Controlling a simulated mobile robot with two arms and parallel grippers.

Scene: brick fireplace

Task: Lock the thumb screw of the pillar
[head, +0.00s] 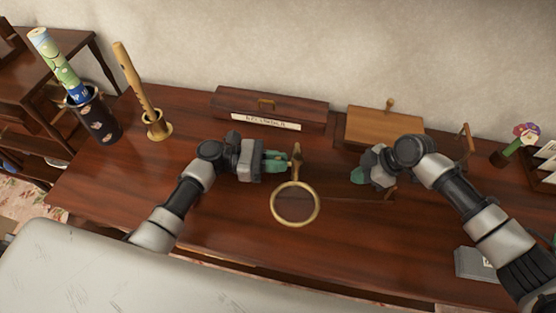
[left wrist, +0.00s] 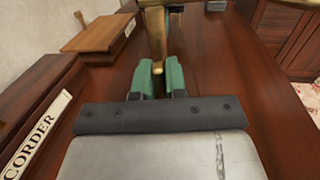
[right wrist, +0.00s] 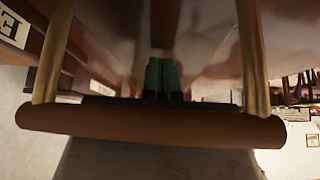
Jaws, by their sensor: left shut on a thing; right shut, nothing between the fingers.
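In the head view my left gripper (head: 278,162) is shut on the upright brass pillar (head: 296,160) of a magnifier stand. The left wrist view shows the green fingers (left wrist: 160,78) pressed against the brass pillar (left wrist: 155,35). The round brass lens ring (head: 295,224) lies in front of the pillar, toward the near edge of the desk. I cannot make out the thumb screw in any view. In the right wrist view the right fingers (right wrist: 160,77) are together.
A dark wooden box labelled RECORDER (head: 270,108) and a lighter wooden box (head: 384,127) stand behind the grippers. A recorder in a brass holder (head: 157,130) stands left. A brown bar (right wrist: 150,125) on two posts crosses close to the right wrist camera.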

